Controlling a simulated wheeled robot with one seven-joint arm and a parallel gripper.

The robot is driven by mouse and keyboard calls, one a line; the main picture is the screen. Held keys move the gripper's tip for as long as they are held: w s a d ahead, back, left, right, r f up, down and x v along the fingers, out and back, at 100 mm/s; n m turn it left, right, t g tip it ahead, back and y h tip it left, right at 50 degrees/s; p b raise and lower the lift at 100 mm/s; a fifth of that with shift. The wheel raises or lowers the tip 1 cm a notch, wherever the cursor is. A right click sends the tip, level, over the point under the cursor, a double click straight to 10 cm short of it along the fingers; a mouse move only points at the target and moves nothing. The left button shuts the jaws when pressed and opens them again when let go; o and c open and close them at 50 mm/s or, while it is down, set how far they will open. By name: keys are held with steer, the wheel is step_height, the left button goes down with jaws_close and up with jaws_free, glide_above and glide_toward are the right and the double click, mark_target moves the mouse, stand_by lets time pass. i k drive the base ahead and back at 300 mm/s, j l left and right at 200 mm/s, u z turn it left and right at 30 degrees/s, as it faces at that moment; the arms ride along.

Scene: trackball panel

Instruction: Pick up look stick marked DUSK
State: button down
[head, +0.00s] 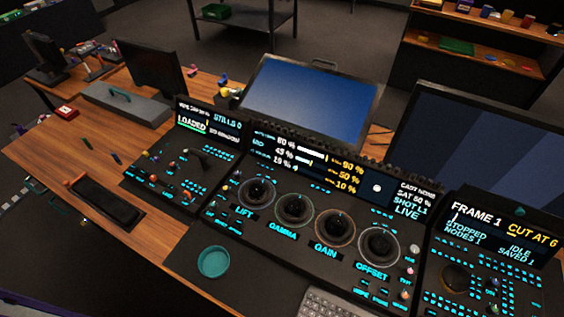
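No label reading DUSK is legible in the head view. Two small sticks lie apart on the bare wood at the left of the desk: a greenish one (87,142) and a dark blue one (115,159). Either could be a look stick, but I cannot tell which, if any, is marked DUSK. Small coloured pieces (170,165) stand on the left panel, too small to identify. My gripper is not in view.
The control panel (225,235) with four trackballs fills the middle. A black tray-like object (105,205) lies on the desk (60,150) at left. A teal round dish (213,262) sits at the front. A keyboard (335,303) and monitors (310,95) stand nearby.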

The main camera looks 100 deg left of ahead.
mark_target(189, 197)
steer(key=u, duration=2)
steer(key=k+j+u, duration=0.45)
steer(key=k+j, duration=0.1)
steer(key=k, duration=0.1)
